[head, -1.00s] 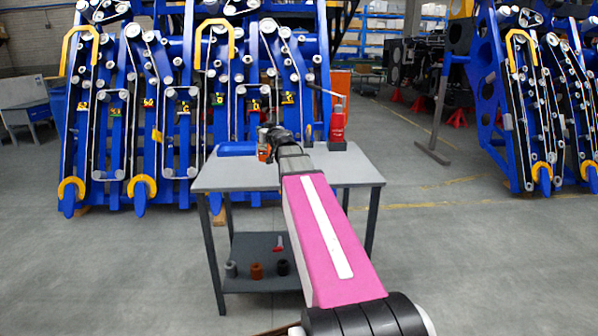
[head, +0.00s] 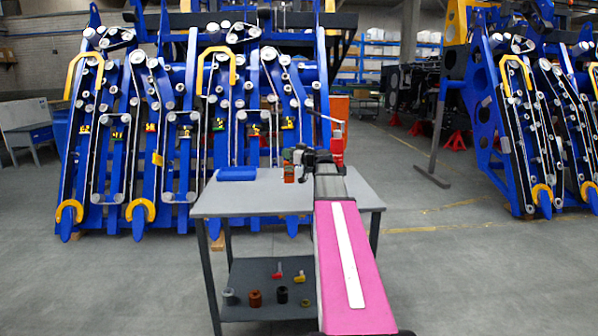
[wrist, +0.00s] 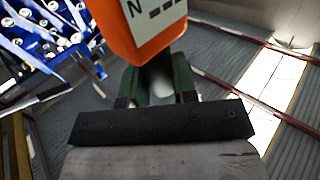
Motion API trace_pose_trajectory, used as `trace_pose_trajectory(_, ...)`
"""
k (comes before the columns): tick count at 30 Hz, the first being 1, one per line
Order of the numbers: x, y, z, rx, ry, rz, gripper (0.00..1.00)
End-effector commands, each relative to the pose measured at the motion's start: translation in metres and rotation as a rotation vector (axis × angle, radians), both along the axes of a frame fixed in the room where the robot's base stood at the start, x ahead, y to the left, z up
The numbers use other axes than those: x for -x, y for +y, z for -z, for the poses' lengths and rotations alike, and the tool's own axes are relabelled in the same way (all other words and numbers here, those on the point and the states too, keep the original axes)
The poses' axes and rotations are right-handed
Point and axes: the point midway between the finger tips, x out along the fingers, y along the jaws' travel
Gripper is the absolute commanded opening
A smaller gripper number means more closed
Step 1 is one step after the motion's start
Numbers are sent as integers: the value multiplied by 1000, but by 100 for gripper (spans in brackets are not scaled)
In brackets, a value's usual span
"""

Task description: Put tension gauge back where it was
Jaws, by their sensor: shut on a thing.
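The tension gauge (wrist: 148,25), orange with a pale face bearing a letter N and dark bars, fills the top of the wrist view. My gripper (wrist: 158,88) is shut on it, low in that view; its grip point is partly blurred. In the head view the gauge (head: 289,172) is a small orange shape at the left of my gripper (head: 298,157), over the workbench (head: 240,200). It looks held above the top, but its exact height is hard to tell.
A blue tray (head: 237,173) lies at the bench's back left. A red bottle-like tool (head: 337,149) stands at the back right. Rolls (head: 255,298) and small red and yellow tools (head: 299,277) sit on the lower shelf (head: 268,312). Blue machine frames (head: 145,130) stand behind.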

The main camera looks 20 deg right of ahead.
Motion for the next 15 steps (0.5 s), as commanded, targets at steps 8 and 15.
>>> trace_pose_trajectory(8,-16,-43,27,-2,1,0,0)
trace_pose_trajectory(15,-17,-49,36,-1,0,0,0)
